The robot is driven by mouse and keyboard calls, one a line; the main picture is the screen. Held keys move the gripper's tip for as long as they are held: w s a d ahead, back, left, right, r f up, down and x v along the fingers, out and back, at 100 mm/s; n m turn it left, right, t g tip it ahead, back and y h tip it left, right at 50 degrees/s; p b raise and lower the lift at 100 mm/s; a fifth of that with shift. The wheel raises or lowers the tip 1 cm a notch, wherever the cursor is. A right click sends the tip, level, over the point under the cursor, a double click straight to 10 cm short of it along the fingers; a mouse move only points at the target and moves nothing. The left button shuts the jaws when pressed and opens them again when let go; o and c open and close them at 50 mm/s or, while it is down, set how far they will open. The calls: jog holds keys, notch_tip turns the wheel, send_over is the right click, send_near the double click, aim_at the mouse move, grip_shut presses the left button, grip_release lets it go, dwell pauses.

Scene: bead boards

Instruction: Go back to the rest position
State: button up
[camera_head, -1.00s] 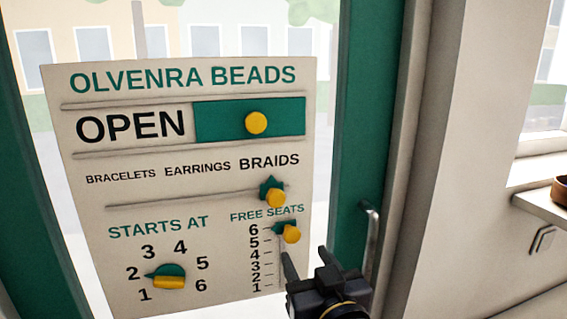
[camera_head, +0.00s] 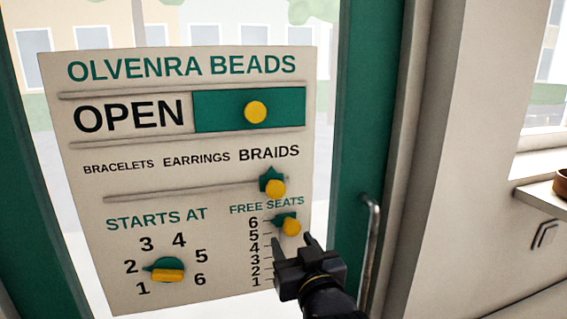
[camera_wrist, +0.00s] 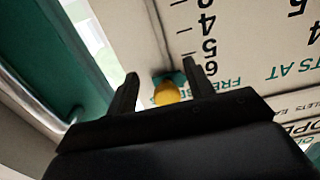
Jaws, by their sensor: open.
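The bead shop board (camera_head: 100,240) hangs on the glass door and reads OPEN beside a green panel with a yellow knob (camera_head: 256,112). The BRAIDS slider's yellow knob (camera_head: 275,188) sits at the right end of its slot. The FREE SEATS slider's yellow knob (camera_head: 291,227) is at the top, by 6. The STARTS AT dial (camera_head: 165,270) has its green pointer toward 2. My gripper (camera_head: 292,240) is open and empty, just below the FREE SEATS knob. In the wrist view this knob (camera_wrist: 167,92) shows between the open fingers (camera_wrist: 159,70); I cannot tell whether they touch it.
The green door frame (camera_head: 358,130) and a metal door handle (camera_head: 370,245) stand right of my gripper. A windowsill (camera_head: 545,205) with a brown bowl (camera_head: 562,186) is at the far right.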

jog(key=v, duration=0.9)
jog(key=s+d+f+g+h+b, duration=0.1)
jog(key=f+g, duration=0.4)
jog(key=f, duration=0.6)
jog(key=s+d+f+m+g+h+b, duration=0.1)
jog(key=s+d+f+g, duration=0.3)
jog(key=f, duration=0.7)
jog(key=shift+s+d+f+g+h+b, duration=0.2)
jog(key=shift+s+d+g+h+b, duration=0.25)
jog(key=shift+s+b, duration=0.35)
jog(key=shift+w, duration=0.15)
